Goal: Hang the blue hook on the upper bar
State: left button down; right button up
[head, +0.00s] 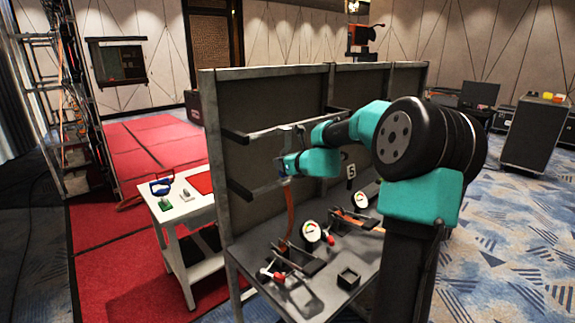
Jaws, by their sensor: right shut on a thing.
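My right gripper (284,170) is in front of the rack's back panel, near the lower bar and below the height of the upper bar (262,134). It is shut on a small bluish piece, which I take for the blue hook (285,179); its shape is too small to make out. An orange-brown strap (290,208) hangs from there down toward the bench. No contact between hook and bar can be made out. My left gripper is not in view.
The lower bar (240,191) is under the upper one. The bench (316,287) holds gauges (312,231), clamps with red knobs and a black square holder (348,278). A white side table (176,211) on the left carries a blue-handled item (161,186), a green item and a red sheet.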

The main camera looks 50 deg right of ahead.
jog(key=x, duration=1)
jog(key=shift+w+r, duration=0.2)
jog(key=shift+w, duration=0.2)
dwell(0.9)
jog(key=shift+d, duration=0.15)
jog(key=o, duration=1.1)
jog(key=shift+s, duration=0.1)
jog(key=v, duration=1.7)
jog(key=shift+s, duration=0.1)
